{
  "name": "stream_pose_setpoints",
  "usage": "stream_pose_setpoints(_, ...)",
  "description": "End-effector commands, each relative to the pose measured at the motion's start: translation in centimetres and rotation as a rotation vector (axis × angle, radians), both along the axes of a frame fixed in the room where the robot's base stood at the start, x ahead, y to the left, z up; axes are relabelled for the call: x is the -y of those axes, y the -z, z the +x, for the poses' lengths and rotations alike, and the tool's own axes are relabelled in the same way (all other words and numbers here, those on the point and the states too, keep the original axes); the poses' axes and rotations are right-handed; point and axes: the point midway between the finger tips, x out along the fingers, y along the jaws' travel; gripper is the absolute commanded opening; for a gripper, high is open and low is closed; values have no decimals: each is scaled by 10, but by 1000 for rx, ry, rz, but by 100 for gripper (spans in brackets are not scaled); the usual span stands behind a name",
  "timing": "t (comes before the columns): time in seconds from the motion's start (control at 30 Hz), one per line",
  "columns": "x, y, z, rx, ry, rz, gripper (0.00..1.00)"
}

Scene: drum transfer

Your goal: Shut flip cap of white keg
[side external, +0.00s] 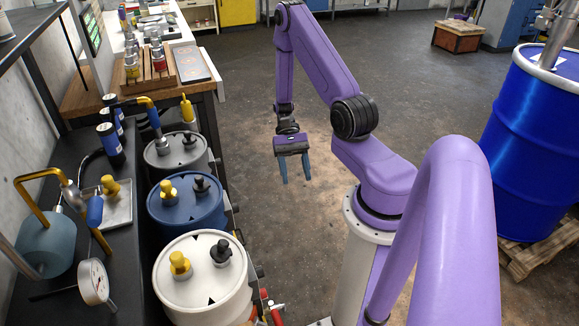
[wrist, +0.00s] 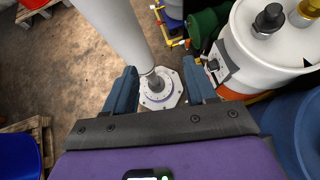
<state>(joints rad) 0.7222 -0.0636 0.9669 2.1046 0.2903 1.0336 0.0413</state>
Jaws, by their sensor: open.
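The white keg (side external: 196,300) stands at the front of a row of kegs, left of centre in the side view. Its top carries a yellow fitting (side external: 180,264) and a black fitting (side external: 223,250); I cannot tell the flip cap's state from here. The keg also shows at the upper right of the wrist view (wrist: 245,65), with the black fitting (wrist: 268,19) and yellow fitting (wrist: 306,12) on top. My gripper (side external: 298,181) is open and empty, pointing down over the floor, to the right of the kegs and apart from them.
A blue keg (side external: 187,218) and a grey keg (side external: 176,155) stand behind the white one. A dark bench with a gauge (side external: 95,282) and pipes lies to their left. A large blue drum (side external: 527,140) on a pallet stands far right. The floor between is open.

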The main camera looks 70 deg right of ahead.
Motion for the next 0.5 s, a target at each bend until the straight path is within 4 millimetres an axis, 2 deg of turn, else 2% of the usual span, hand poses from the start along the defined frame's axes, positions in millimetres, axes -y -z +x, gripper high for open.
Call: stream_pose_setpoints(0.5, -26, -36, 23, 145, -347, -89, 56)
